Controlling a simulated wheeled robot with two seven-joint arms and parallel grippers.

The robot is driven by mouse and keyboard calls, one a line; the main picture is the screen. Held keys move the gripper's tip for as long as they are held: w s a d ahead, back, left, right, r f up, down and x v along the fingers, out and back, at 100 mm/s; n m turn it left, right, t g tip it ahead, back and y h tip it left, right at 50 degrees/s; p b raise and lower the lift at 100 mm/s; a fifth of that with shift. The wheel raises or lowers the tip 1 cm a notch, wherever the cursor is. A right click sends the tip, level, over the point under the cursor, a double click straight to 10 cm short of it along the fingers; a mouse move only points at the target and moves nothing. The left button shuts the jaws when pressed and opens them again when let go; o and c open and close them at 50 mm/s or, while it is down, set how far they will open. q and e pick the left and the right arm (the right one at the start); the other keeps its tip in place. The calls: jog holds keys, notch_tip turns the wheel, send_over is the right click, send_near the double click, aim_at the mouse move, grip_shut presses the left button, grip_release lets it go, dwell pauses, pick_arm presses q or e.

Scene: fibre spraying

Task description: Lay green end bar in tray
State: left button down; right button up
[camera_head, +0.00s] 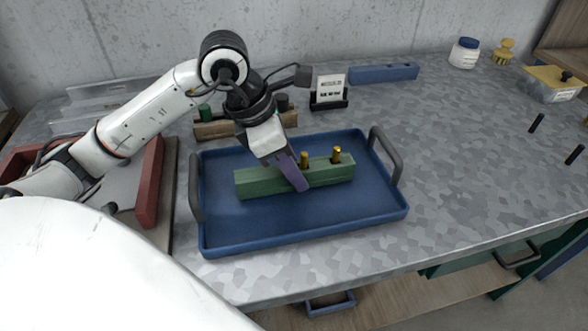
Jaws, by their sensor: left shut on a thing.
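The green end bar (330,174) is a long block with brass pegs on top. It lies lengthwise in the blue tray (300,224), or just above its floor; I cannot tell whether it touches. My left gripper (294,174) comes down from above and is shut on the bar near its middle. Its purple finger crosses the bar's near face and hides part of it. The tray lies flat on the metal table and has a dark handle at each short end. My right gripper is not in view.
A wooden rack (217,129) with dark pegs stands behind the tray. A sign stand (329,93) and a blue bar (384,73) are further back. A red bar (149,180) lies left of the tray. The table to the right of the tray is mostly clear.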

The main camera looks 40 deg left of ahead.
pick_arm(q)
jog(key=shift+f, duration=0.15)
jog(key=shift+f, duration=0.15)
jog(key=c, duration=1.4)
grip_release()
jog(key=shift+o, duration=0.2)
jog(key=shift+r, duration=0.35)
jog(key=v, duration=1.1)
jog(key=shift+s+r, duration=0.15)
jog(key=shift+r, duration=0.15)
jog(key=shift+a, duration=0.15)
